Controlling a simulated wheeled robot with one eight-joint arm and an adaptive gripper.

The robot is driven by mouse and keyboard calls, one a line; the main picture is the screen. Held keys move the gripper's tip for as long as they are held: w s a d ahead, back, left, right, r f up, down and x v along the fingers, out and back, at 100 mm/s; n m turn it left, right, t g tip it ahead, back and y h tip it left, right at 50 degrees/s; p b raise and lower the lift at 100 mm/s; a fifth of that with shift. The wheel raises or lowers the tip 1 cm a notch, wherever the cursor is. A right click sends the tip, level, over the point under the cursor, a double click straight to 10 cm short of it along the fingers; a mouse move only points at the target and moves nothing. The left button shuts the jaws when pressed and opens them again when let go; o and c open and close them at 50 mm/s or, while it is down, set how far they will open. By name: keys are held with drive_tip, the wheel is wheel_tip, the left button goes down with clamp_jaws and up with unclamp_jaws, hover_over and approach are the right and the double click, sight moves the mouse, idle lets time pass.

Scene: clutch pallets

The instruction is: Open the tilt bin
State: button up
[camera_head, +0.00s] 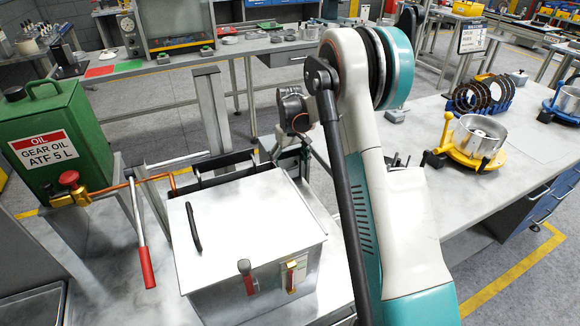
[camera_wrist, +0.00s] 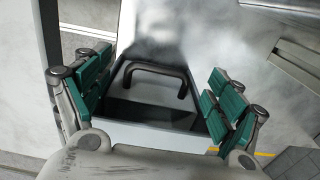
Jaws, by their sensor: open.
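In the wrist view, a grey bin (camera_wrist: 150,134) with a dark panel and a black arched handle (camera_wrist: 155,68) lies between the spread fingers of my gripper (camera_wrist: 160,75). The fingers, with green pads, stand to the left and right of the handle, apart from it. Nothing is held. I take this bin to be the tilt bin; it looks closed, but its depth is hard to judge. In the head view, my arm covers much of the middle, and my gripper's fingertips cannot be made out clearly.
A metal box (camera_head: 250,235) with a flat lid and black handle stands on the near bench. A green oil can (camera_head: 50,140) and a red-handled lever (camera_head: 141,240) are left. A yellow fixture with a metal drum (camera_head: 478,138) sits on the right bench.

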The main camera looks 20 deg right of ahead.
drive_tip(key=shift+f, duration=0.2)
drive_tip(key=shift+s+r, duration=0.1)
drive_tip(key=shift+s, duration=0.05)
clamp_jaws()
idle(0.8)
